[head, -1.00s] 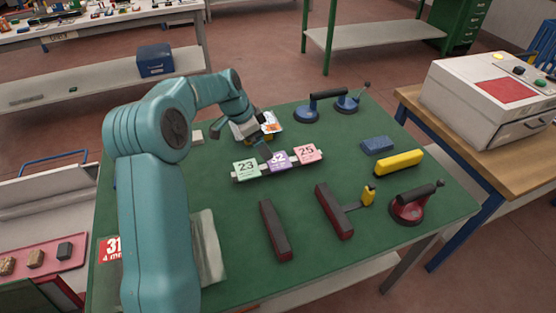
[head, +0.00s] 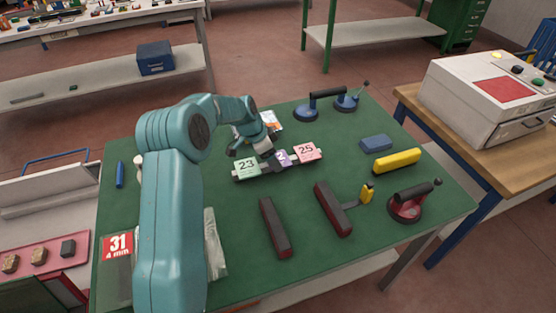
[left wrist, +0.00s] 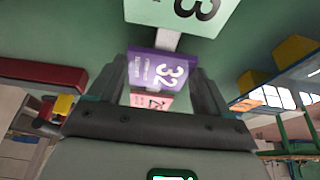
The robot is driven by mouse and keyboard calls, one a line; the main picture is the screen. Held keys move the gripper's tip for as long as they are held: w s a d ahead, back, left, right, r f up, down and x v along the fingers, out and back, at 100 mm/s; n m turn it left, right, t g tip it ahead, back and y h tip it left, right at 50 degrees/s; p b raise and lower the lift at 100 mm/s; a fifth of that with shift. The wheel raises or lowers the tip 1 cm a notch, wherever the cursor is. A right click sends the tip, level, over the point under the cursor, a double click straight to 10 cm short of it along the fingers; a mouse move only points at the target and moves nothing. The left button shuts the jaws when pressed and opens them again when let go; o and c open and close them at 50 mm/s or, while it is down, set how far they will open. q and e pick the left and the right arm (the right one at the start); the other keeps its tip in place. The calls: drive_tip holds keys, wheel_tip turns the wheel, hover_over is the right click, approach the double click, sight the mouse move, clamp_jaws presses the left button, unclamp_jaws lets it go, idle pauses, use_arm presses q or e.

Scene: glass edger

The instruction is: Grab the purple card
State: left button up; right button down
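The purple card (head: 282,157), marked 32, stands in a pale holder between the green card (head: 246,167) marked 23 and the pink card (head: 306,152) marked 25. My left gripper (head: 272,156) is at the purple card and hides part of it in the head view. In the left wrist view the purple card (left wrist: 160,70) lies between the two spread fingers of my left gripper (left wrist: 160,80). The fingers are open; I cannot tell whether either touches the card. The right gripper is not in view.
On the green table (head: 330,265) are two dark red-edged bars (head: 275,228), a red suction lifter (head: 410,205), a yellow block (head: 397,161), a blue block (head: 376,143) and a blue double suction lifter (head: 325,103). A card marked 31 (head: 117,246) lies at the left.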

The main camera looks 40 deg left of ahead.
use_arm(q)
drive_tip(key=shift+c, duration=0.8)
